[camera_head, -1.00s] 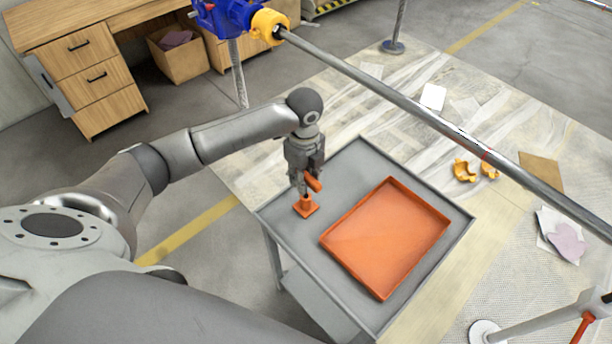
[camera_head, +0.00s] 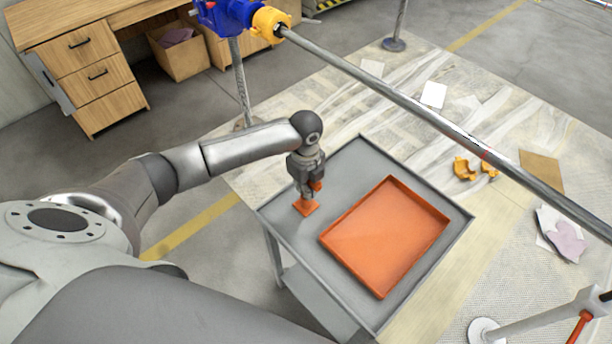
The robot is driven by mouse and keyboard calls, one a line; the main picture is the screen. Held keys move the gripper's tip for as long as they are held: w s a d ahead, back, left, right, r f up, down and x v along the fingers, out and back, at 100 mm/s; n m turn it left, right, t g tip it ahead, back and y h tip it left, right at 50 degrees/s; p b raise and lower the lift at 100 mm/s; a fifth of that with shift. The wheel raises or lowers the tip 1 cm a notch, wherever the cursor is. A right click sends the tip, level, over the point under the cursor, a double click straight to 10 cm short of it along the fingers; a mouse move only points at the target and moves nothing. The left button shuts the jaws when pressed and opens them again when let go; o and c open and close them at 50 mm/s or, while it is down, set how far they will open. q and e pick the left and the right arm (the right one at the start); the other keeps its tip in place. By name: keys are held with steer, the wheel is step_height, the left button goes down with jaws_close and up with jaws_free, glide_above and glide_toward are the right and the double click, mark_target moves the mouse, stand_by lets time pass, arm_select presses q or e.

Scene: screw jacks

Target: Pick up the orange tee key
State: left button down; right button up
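The orange tee key (camera_head: 317,186) stands upright at the left part of the grey cart top, with a square orange foot (camera_head: 306,208) below it. My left gripper (camera_head: 308,192) points down right at its handle and hides much of it. A bit of the orange handle shows at the right side of the fingers. The fingers are small and overlap the key, so I cannot tell whether they are open or shut on it. My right gripper is out of view.
A shallow orange tray (camera_head: 385,238) lies on the grey cart (camera_head: 352,152), right of the key. A long metal bar (camera_head: 400,98) crosses above the floor behind the cart. A stand with an orange rod (camera_head: 580,328) is at the lower right.

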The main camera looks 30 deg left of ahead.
arm_select(q)
steer(key=shift+r, duration=0.1)
stand_by(0.4)
step_height(320, 180, up, 10)
steer(key=shift+b, duration=0.35)
